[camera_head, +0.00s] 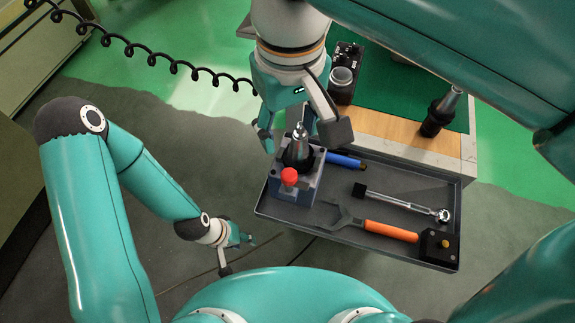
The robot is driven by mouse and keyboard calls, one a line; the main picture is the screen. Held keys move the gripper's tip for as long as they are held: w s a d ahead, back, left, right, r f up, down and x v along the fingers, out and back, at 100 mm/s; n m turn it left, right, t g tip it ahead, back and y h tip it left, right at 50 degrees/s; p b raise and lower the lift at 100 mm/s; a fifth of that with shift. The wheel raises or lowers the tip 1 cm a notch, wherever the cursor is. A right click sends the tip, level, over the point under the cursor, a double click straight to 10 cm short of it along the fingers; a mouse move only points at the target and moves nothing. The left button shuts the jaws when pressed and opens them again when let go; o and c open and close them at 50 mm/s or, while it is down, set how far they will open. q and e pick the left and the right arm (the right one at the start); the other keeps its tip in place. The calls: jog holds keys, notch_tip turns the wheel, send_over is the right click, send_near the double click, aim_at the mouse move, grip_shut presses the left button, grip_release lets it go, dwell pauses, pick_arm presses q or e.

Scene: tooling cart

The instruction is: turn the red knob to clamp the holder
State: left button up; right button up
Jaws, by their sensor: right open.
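The red knob (289,177) sits on the front of a blue-grey clamping block (301,193) at the left end of the dark tray. A metal tool holder (298,146) stands upright in the block, just behind the knob. My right gripper (302,139) comes down from above with its fingers apart, one on each side of the holder's upper part. I cannot tell whether they touch it. My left gripper (240,256) is low, left of the tray and apart from the knob; its fingers are spread and empty.
The tray (409,254) also holds an orange-handled wrench (390,231), a ratchet (398,202) and a blue-handled tool (345,160). Another holder (440,112) and a black box with a grey cup (342,80) stand on the cart behind.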

aim_at(289, 173)
notch_tip(289, 173, down, 13)
jog(key=shift+r+b, duration=0.2)
jog(key=shift+b, duration=0.2)
jog(key=shift+w, duration=0.1)
grip_shut()
